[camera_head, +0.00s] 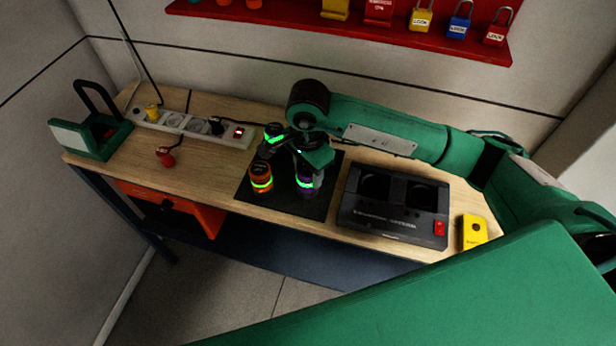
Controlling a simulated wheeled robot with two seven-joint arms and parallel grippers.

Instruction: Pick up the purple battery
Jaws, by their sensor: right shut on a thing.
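The purple battery (305,187), dark with a glowing green band, is upright over the black mat (285,207) on the workbench. My right gripper (309,169) comes down from above and is shut on its upper part. The gripper hides the top of the battery. I cannot tell whether the battery's base touches the mat. My left gripper is not in view.
An orange battery (261,177) stands close left of the purple one, and another green-banded battery (274,133) is behind. A black charger (393,210) and a yellow device (473,233) are to the right. A power strip (190,126) and green-and-white holder (92,137) are left.

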